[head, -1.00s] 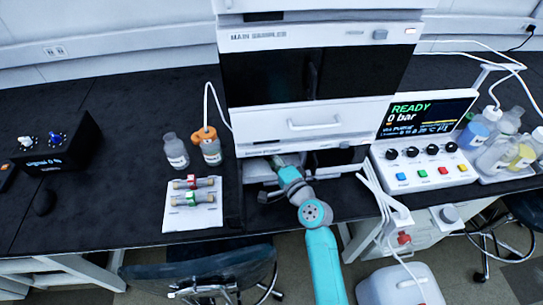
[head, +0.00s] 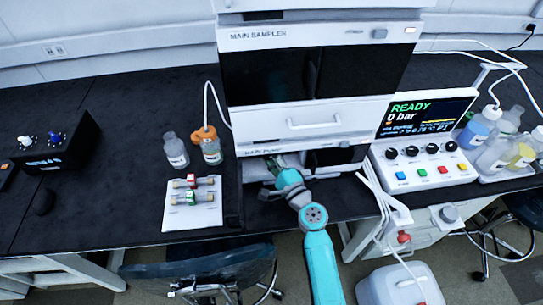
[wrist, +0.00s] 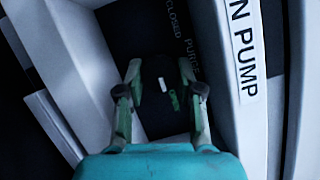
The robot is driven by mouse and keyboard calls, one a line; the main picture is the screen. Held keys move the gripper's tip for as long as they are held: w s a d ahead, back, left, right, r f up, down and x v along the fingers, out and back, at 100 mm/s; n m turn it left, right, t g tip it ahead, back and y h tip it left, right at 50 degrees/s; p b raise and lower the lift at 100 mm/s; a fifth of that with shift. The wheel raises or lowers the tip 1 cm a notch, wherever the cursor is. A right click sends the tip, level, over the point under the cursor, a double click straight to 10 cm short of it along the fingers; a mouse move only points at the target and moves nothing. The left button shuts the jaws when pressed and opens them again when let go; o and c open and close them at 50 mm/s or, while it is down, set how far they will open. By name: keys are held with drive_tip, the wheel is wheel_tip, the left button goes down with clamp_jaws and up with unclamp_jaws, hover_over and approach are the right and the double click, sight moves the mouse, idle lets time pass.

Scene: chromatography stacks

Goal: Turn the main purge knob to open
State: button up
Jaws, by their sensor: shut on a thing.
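The main purge knob (wrist: 152,88) is a dark, round shape with a short white mark, seen in the wrist view on a black panel. My gripper (wrist: 160,82) is shut on it, with one finger at each side. White words "CLOSED" and "PURGE" are printed beyond the knob, and a small green word, apparently "OPEN", lies beside the white mark. The main pump module (head: 252,152) is at the bottom of the stack in the head view. My gripper (head: 272,163) reaches into its recess there, and the knob is hidden in that view.
A sampler (head: 320,37) and a white drawer (head: 315,122) sit above the pump. A control box (head: 432,172) stands right, its screen reading READY, 0 bar. White tubes hang just right of my arm. Bottles (head: 175,150) and a white tray (head: 180,218) stand left.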

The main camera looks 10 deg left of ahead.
drive_tip(key=o, duration=1.2)
drive_tip(key=shift+c, duration=0.2)
